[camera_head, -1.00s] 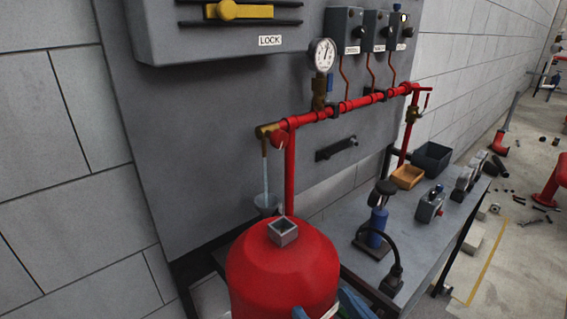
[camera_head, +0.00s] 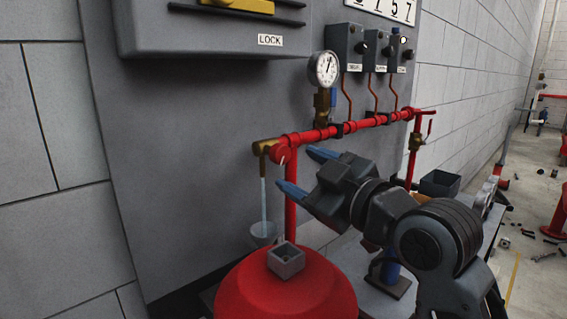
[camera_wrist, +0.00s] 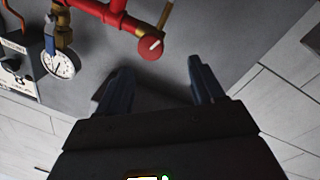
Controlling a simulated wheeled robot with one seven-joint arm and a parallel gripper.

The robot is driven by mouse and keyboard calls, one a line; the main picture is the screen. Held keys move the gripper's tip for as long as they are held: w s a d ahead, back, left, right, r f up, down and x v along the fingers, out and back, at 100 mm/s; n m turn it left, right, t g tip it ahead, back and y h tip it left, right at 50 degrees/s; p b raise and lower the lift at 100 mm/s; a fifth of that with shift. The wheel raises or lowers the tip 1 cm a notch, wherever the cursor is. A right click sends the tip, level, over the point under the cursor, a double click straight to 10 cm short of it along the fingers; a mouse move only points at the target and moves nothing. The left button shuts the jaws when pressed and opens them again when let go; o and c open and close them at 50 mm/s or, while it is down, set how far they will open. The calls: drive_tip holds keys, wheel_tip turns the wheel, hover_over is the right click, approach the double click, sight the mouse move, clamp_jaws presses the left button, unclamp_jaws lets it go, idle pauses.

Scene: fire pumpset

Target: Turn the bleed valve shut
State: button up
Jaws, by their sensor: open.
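The bleed valve's round red knob (camera_head: 281,154) with a white mark sits at the left end of the red pipe, beside a brass outlet (camera_head: 263,147). A thin pale stream (camera_head: 263,200) runs from the outlet down to a grey funnel (camera_head: 263,232). In the wrist view the knob (camera_wrist: 150,48) faces the camera, beyond and between the fingertips, slightly left of centre. My gripper (camera_head: 306,171) is open with blue fingertips, right of the knob and apart from it. The open fingers also show in the wrist view (camera_wrist: 161,70), with nothing between them.
A pressure gauge (camera_head: 323,69) stands above the red pipe (camera_head: 345,128). A red vertical pipe (camera_head: 290,205) drops below the knob. A red tank (camera_head: 285,293) with a square grey cup (camera_head: 286,261) is below. The grey panel (camera_head: 180,150) lies behind.

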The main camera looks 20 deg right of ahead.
sight(283, 155)
drive_tip(key=shift+n, duration=0.5)
drive_tip(key=x, duration=0.5)
drive_tip(key=d+p+x, duration=0.1)
drive_tip(key=x, duration=0.2)
drive_tip(key=shift+w+r, duration=0.25)
drive_tip(key=shift+w, duration=0.25)
drive_tip(key=c, duration=1)
drive_tip(key=shift+c, duration=0.2)
